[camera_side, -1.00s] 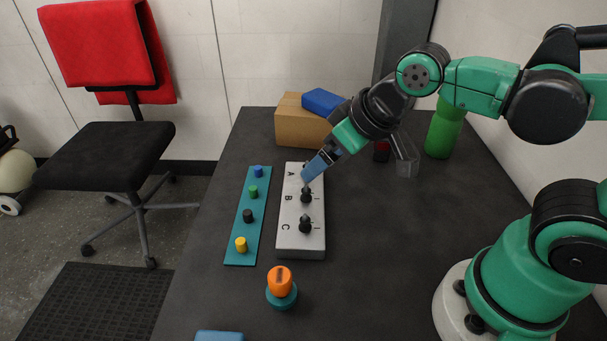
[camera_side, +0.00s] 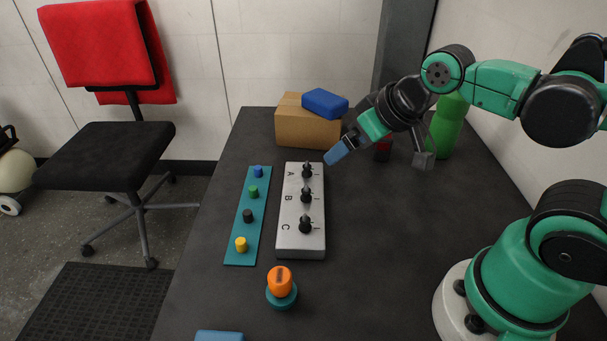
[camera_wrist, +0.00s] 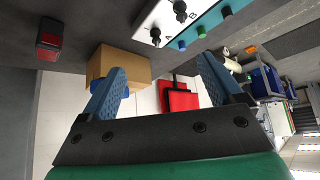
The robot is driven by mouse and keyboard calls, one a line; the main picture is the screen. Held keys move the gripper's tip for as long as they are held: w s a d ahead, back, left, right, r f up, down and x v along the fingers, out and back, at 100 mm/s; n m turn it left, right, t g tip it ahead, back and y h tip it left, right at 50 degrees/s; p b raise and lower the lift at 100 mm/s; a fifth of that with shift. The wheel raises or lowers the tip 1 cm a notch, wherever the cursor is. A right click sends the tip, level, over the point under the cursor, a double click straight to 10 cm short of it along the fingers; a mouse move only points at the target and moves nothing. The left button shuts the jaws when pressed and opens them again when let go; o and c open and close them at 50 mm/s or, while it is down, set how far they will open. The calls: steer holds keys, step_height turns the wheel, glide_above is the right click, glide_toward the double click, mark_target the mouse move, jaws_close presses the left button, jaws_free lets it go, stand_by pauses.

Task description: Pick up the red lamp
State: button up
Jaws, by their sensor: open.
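The red lamp (camera_side: 383,150) is a small red and black block on the dark table, right of the cardboard box and partly behind my arm in the side view. In the wrist view the red lamp (camera_wrist: 50,38) shows at the upper left, outside the fingers. My gripper (camera_side: 336,156) has blue fingers and hangs near the far end of the white switch box, left of the lamp and apart from it. In the wrist view my gripper (camera_wrist: 160,68) has its fingers spread with nothing between them.
The cardboard box (camera_side: 305,130) carries a blue block (camera_side: 325,102). A white switch box (camera_side: 290,235) with black knobs and a teal strip (camera_side: 235,255) with coloured buttons lie left. A green bottle (camera_side: 446,128) stands right of the lamp.

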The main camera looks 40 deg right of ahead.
steer(key=shift+o, duration=0.4)
steer(key=m+t+y, duration=0.5)
steer(key=m+t, duration=0.1)
steer(key=m, duration=2.5)
glide_above(383, 145)
steer(key=d, duration=0.2)
step_height(383, 145, down, 3)
steer(key=shift+w+d+f, duration=0.1)
steer(key=shift+w, duration=0.05)
steer(key=shift+d+f, duration=0.1)
steer(key=shift+d, duration=0.1)
steer(key=shift+f+m, duration=0.3)
steer(key=shift+f, duration=1.65)
step_height(383, 145, down, 3)
steer(key=shift+w+a+f, duration=0.1)
steer(key=shift+w+a, duration=0.05)
steer(key=shift+x, duration=1.2)
steer(key=c, duration=1.2)
steer(key=shift+c, duration=0.2)
